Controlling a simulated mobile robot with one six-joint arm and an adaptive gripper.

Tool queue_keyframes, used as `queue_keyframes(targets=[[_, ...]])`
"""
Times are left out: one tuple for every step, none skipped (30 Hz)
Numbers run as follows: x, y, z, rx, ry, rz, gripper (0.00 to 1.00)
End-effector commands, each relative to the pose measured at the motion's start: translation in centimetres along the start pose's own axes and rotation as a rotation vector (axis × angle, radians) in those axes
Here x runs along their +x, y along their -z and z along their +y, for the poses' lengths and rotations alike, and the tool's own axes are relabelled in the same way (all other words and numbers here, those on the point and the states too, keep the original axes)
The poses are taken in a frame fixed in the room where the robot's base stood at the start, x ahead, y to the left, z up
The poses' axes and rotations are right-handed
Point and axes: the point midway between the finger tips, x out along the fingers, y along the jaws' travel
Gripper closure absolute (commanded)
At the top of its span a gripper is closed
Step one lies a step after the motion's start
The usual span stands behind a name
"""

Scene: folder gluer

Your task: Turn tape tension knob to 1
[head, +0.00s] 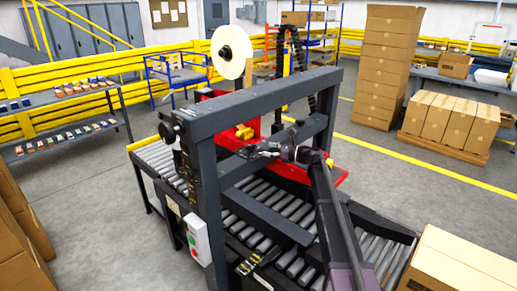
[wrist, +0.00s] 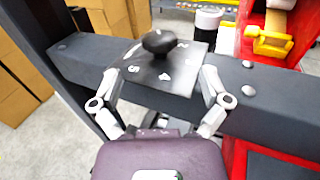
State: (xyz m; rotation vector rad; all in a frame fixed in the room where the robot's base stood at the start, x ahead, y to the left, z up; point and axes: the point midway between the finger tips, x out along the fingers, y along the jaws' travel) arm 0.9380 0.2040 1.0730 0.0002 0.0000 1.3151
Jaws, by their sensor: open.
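In the wrist view, a black round knob (wrist: 158,40) stands on a dark square plate (wrist: 190,58) fixed to the dark grey beam (wrist: 80,62). White numerals are on the plate; a 5 and a 4 seem to show along its near side. I cannot tell where the knob points. My gripper (wrist: 162,72) is open and empty. Its fingers stand left and right of the plate's near part, and the knob lies beyond, apart from them. In the head view my gripper (head: 258,149) is at the machine's frame, and I cannot make out the knob clearly.
A red machine part (head: 225,110) with a yellow piece (wrist: 270,42) is close on the right in the wrist view. Rollers (head: 160,160) run beneath the frame. A tape roll (head: 232,52) stands behind. Cardboard boxes (head: 30,215) stand at the left.

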Motion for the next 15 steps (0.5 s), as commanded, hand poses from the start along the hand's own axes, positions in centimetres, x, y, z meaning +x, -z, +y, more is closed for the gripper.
queue_keyframes(targets=[[-1.0,0.0,0.1,0.000,0.001,0.000,0.04],[-1.4,0.0,0.1,0.000,0.001,0.000,0.04],[-1.9,0.0,0.1,0.000,0.001,0.000,0.04],[-2.4,0.0,0.0,0.000,0.002,0.000,0.04],[-2.7,0.0,0.0,0.000,0.002,0.000,0.04],[-3.2,0.0,0.0,0.000,0.001,0.000,0.04],[-3.5,0.0,0.0,0.000,0.001,0.000,0.04],[-3.7,0.0,0.0,0.000,0.000,0.000,0.04],[-4.0,0.0,0.0,0.000,0.000,0.000,0.04],[-4.2,0.0,0.0,0.000,0.000,0.000,0.04],[-4.3,0.0,0.0,0.000,0.000,0.000,0.04],[-4.5,0.0,0.0,0.000,0.000,0.000,0.04],[-4.6,0.0,0.0,0.000,0.000,0.000,0.04],[-4.6,0.0,0.0,0.000,0.000,0.000,0.04],[-4.7,0.0,0.0,0.000,0.000,0.000,0.04]])
